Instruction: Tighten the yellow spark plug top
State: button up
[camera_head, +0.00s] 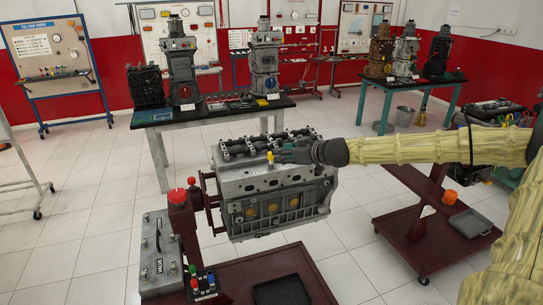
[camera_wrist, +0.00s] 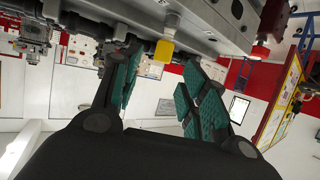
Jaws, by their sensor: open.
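The yellow spark plug top (camera_head: 270,157) stands on the near edge of the engine's upper face in the head view. In the wrist view the yellow top (camera_wrist: 164,50) shows beyond and between the fingertips, against the grey engine side. My gripper (camera_head: 277,156) reaches in from the right, its tips close beside the top. In the wrist view my gripper (camera_wrist: 162,75) has its two green-padded fingers apart, with nothing between the pads. I cannot tell whether a finger touches the top. The engine block (camera_head: 265,185) is held on a dark red stand.
A dark red trolley (camera_head: 425,235) is at the right, below my arm. A table (camera_head: 210,115) with engine models is behind. Open tiled floor lies to the left.

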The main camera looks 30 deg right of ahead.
aim_at(271, 160)
jog(key=shift+b+x, duration=0.8)
jog(key=shift+x, duration=2.65)
jog(key=shift+a, duration=0.1)
grip_shut()
